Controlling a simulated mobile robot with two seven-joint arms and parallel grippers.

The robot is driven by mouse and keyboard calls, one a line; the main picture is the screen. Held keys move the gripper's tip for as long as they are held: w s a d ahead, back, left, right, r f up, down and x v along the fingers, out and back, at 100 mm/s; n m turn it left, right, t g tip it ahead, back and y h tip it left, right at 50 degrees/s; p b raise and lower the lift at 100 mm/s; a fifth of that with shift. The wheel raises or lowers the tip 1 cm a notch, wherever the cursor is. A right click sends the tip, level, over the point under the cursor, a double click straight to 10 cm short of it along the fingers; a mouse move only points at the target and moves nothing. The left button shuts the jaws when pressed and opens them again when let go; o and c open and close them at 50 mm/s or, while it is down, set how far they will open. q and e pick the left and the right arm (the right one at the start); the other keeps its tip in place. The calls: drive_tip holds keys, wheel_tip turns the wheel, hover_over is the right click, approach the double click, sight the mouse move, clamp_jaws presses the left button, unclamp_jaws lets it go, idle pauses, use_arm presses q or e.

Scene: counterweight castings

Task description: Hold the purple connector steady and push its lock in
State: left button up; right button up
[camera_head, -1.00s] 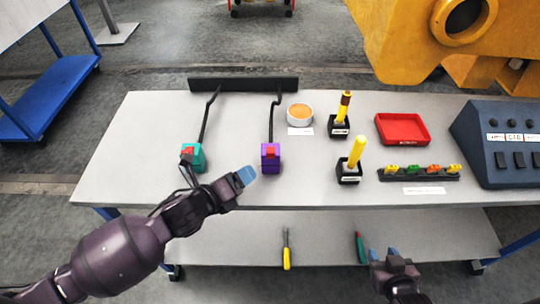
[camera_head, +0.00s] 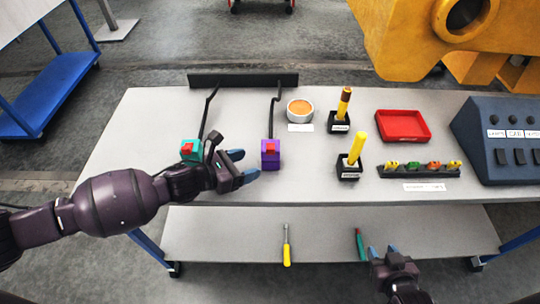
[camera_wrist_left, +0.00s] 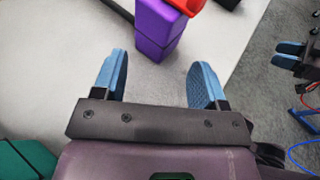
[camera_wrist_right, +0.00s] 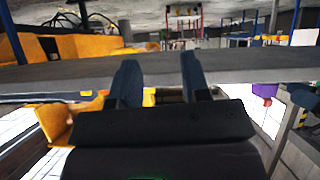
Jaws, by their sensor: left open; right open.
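The purple connector (camera_head: 271,158) stands upright on the table, with its red lock (camera_head: 270,148) at the top and a black cable running back to a dark bar. My left gripper (camera_head: 243,166) is open and empty just left of the connector, pointing at it and apart from it. In the left wrist view the purple connector (camera_wrist_left: 158,32) is beyond the two blue fingertips (camera_wrist_left: 160,75), and part of its red lock (camera_wrist_left: 188,5) shows at the top edge. My right gripper (camera_head: 383,252) is open and empty in front of the table, low and to the right.
A teal connector (camera_head: 190,156) with a red lock stands left, close behind my left wrist. A white round container (camera_head: 300,110), two black holders with yellow-handled tools (camera_head: 349,168), a red tray (camera_head: 403,126), a dark rack (camera_head: 420,171) and a control box (camera_head: 500,140) stand to the right.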

sight(267, 158)
use_arm(q)
drive_tip(key=b+x, duration=0.2)
drive_tip(key=x, duration=0.4)
drive_tip(key=shift+w+d+f+b, duration=0.15)
drive_tip(key=shift+d+f+b, duration=0.05)
drive_tip(key=shift+b, duration=0.1)
drive_tip(key=shift+w+d, duration=0.15)
drive_tip(key=shift+d, duration=0.1)
use_arm(e)
drive_tip(key=shift+w+a+f, duration=0.15)
drive_tip(key=shift+w+f, duration=0.5)
drive_tip(key=shift+f, duration=0.15)
drive_tip(key=shift+s+f, duration=0.1)
